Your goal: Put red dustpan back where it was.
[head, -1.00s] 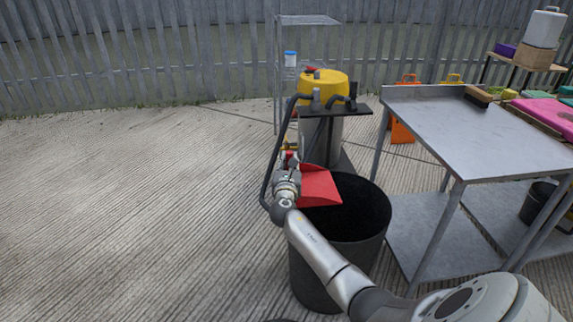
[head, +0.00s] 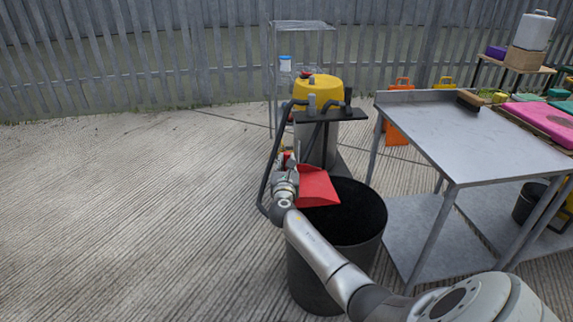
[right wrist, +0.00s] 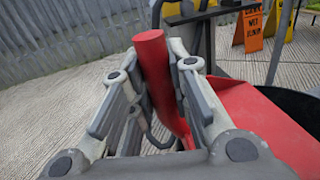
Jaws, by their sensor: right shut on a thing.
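The red dustpan (head: 318,188) is held by my right gripper (head: 288,170) at the left rim of a black bin (head: 350,225). Its pan sticks out to the right over the bin's opening. In the right wrist view the red handle (right wrist: 153,55) stands between the two fingers of my right gripper (right wrist: 160,85), which are shut on it. The pan (right wrist: 265,120) spreads to the right there, partly cut off by the frame edge. My left gripper is not in view.
A yellow-topped vacuum (head: 318,92) with a black hose stands behind the bin. A steel table (head: 460,130) with a brush (head: 468,100) on it is at the right. A wire shelf (head: 303,40) stands at the back. The concrete floor at left is clear.

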